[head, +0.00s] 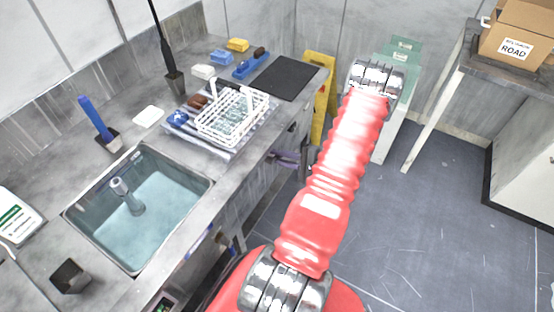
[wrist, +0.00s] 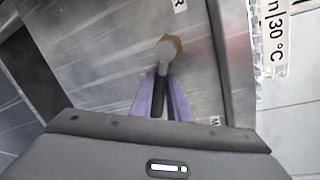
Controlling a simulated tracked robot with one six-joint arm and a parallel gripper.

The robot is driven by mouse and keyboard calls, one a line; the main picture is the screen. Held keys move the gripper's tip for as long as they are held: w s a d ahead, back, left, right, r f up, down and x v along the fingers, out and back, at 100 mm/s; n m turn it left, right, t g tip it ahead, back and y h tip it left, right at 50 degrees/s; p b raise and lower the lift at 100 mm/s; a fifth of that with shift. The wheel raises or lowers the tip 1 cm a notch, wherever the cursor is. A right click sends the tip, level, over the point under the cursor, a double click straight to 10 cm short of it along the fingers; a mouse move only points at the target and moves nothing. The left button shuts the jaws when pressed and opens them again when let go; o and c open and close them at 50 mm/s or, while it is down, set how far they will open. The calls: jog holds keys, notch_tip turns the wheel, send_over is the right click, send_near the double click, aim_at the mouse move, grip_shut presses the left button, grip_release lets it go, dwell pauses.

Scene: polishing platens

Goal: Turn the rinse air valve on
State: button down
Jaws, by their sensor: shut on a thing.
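The valve (wrist: 168,48) has a grey round hub over a brass-coloured body on a scratched metal panel, in the upper middle of the wrist view. Its dark lever (wrist: 158,98) points down in that picture, toward me. My gripper (wrist: 161,84) has purple fingers, one on each side of the lever, and is shut on it. In the head view my gripper (head: 287,157) shows small and purple at the counter's front, partly behind my arm. The valve cannot be made out there. Labels near the valve are cut off, so its name cannot be read.
A sink (head: 140,212) with water is set in the counter at left. A white wire basket (head: 232,116) stands further back. A yellow board (head: 321,90) stands beyond the counter end. Floor (head: 450,180) at right is clear. A printed label (wrist: 273,38) is beside the panel.

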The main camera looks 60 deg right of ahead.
jog(key=shift+d+r+n+h, duration=0.1)
jog(key=shift+r+n+h, duration=0.2)
jog(key=shift+n, duration=0.5)
jog(key=shift+r+n+h, duration=0.1)
jog(key=shift+r+n, duration=0.3)
jog(key=shift+n, duration=0.4)
jog(key=c, duration=2.1)
grip_release()
jog(key=o, duration=0.4)
jog(key=shift+d+r, duration=0.1)
jog(key=shift+s, duration=0.15)
jog(key=v, duration=1.3)
jog(key=shift+s, duration=0.3)
